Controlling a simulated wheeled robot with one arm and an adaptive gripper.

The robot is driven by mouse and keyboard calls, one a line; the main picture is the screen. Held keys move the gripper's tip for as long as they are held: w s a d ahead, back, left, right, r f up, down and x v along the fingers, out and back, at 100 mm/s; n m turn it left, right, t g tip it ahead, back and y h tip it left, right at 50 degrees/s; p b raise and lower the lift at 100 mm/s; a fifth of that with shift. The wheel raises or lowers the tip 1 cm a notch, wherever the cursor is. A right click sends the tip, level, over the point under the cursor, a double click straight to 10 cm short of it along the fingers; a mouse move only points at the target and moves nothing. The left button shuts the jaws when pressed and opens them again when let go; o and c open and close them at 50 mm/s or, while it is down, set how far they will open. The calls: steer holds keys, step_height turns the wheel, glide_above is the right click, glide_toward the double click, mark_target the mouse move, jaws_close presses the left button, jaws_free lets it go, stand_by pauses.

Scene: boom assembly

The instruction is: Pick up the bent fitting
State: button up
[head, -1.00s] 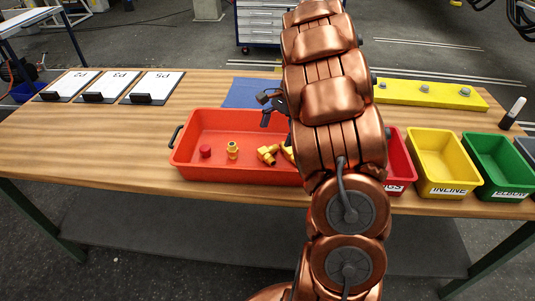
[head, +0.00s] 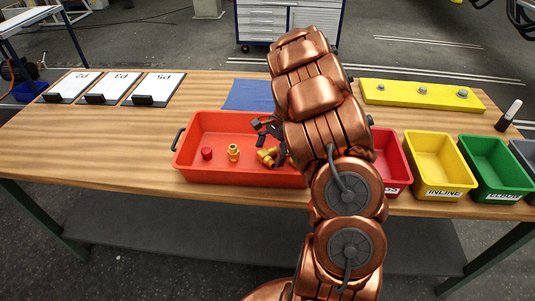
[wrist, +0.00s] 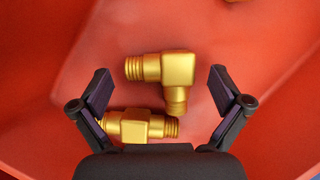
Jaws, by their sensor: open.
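The bent fitting (wrist: 176,68) is a gold elbow with a threaded end pointing left and a shorter leg pointing down in the wrist view. It lies in the orange tray (head: 215,121), between and ahead of my fingers. A second gold fitting (wrist: 136,125) with threaded ends lies just below it, close to the left finger and partly hidden by my gripper's body. My gripper (wrist: 160,75) is open, one finger on each side, with nothing held. In the head view my gripper (head: 266,131) is over the tray's right part, above gold fittings (head: 267,157); my arm hides some.
A red cap (head: 207,153) and an upright gold fitting (head: 233,153) are left in the tray. Red (head: 393,158), yellow (head: 440,160) and green (head: 492,165) bins stand at the right. A blue mat (head: 248,94) and yellow block (head: 420,95) lie behind.

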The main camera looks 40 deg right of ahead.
steer(key=shift+f, duration=0.15)
steer(key=c, duration=1.4)
steer(key=shift+o, duration=0.2)
